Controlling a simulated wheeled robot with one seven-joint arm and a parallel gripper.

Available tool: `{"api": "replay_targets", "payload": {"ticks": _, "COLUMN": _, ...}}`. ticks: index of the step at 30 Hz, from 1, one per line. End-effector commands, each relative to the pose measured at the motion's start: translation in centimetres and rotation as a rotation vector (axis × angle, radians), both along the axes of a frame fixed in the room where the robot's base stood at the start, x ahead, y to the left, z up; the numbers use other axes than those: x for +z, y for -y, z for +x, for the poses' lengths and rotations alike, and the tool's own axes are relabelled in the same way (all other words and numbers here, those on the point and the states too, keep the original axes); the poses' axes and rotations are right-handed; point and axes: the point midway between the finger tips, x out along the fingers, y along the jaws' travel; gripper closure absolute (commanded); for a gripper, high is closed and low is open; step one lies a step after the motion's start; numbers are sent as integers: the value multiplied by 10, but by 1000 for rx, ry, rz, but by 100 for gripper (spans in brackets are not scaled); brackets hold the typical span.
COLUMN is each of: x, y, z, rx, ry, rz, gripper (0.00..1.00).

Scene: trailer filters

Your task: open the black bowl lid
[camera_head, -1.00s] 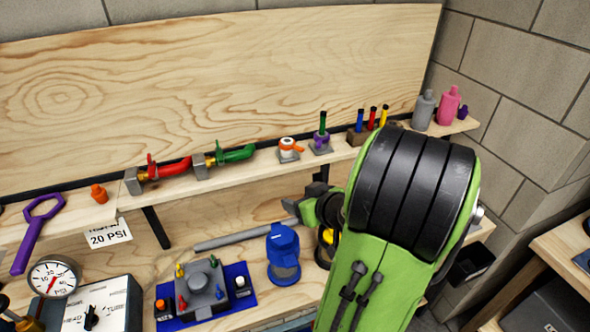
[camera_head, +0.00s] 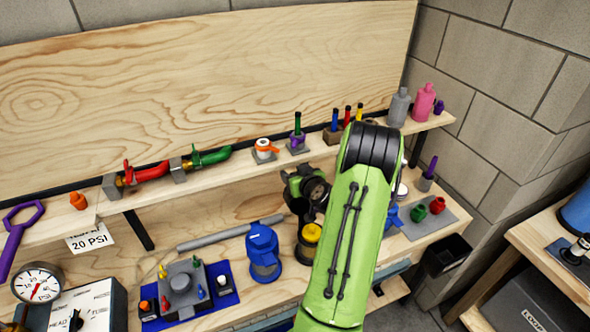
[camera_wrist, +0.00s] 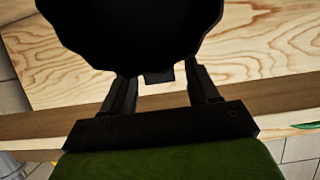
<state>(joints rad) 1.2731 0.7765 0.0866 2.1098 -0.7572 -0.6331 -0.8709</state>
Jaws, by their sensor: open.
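In the wrist view, a large black round thing with a scalloped edge (camera_wrist: 130,30), which looks like the black bowl lid, fills the top just beyond my fingers. A small dark tab shows at its lower edge. The two fingers of my gripper (camera_wrist: 160,72) stand apart on either side of this tab; I cannot tell whether they touch it. In the head view, my dark gripper end is low over the bench and partly hidden by my arm. A black bowl with a yellow top part inside (camera_head: 309,240) stands just below it.
A blue-lidded bowl (camera_head: 264,252) stands left of the black one, beside a grey rod (camera_head: 225,234) and a grey block on a blue mat (camera_head: 232,298). The shelf (camera_head: 220,172) with valves and bottles runs behind. A black bin (camera_head: 447,255) hangs at right.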

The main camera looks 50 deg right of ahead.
Motion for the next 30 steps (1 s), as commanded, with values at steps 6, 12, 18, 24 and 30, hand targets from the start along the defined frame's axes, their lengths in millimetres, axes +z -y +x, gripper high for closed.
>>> {"api": "replay_targets", "payload": {"ticks": 6, "x": -3, "y": 4, "z": 5, "rx": -1, "ry": 0, "rz": 0, "gripper": 40}}
{"api": "replay_targets", "payload": {"ticks": 12, "x": -3, "y": 3, "z": 5, "rx": -1, "ry": -1, "rz": 0, "gripper": 54}}
{"api": "replay_targets", "payload": {"ticks": 18, "x": -3, "y": 3, "z": 5, "rx": 0, "ry": -1, "rz": 1, "gripper": 85}}
{"api": "replay_targets", "payload": {"ticks": 24, "x": -3, "y": 3, "z": 5, "rx": 0, "ry": -1, "rz": 1, "gripper": 100}}
{"api": "replay_targets", "payload": {"ticks": 30, "x": -5, "y": 3, "z": 3, "rx": -1, "ry": 13, "rz": -8, "gripper": 100}}
